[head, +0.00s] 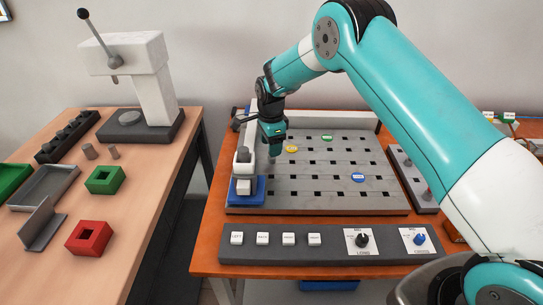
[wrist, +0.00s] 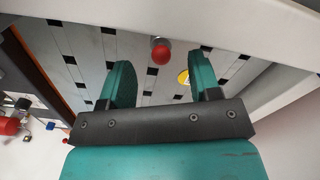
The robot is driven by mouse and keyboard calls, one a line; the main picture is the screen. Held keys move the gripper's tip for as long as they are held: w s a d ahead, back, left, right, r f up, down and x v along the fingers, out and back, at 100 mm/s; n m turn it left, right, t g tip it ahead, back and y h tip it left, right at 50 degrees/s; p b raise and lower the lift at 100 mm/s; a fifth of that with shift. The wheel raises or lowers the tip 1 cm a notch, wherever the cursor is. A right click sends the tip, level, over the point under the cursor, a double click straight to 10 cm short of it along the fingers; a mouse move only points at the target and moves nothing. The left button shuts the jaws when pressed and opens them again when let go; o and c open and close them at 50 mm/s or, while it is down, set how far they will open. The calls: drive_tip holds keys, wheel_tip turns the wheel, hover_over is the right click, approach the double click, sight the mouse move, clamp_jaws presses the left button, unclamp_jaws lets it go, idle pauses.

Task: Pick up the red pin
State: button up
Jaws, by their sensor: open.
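A red round-headed pin (wrist: 160,52) with a short grey part shows in the wrist view, close to the pale beam at the top. My gripper (wrist: 162,78) is open and empty, with its teal fingers to the left and right of the line to the pin. The pin head appears just beyond the fingertips, between them and not gripped; the exact gap is hard to tell. In the head view my gripper (head: 274,148) points down over the back left of the slotted board (head: 330,198), and I cannot make out this pin there.
A yellow disc (head: 291,149), a green disc (head: 327,138) and a blue disc (head: 358,177) lie on the board. A blue-based fixture (head: 246,192) stands at its left edge.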

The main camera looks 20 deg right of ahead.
wheel_tip(320, 180, down, 5)
drive_tip(key=shift+w+d+f+p, duration=0.1)
drive_tip(key=shift+p, duration=0.9)
drive_tip(key=c, duration=1.1)
drive_tip(key=shift+o, duration=0.2)
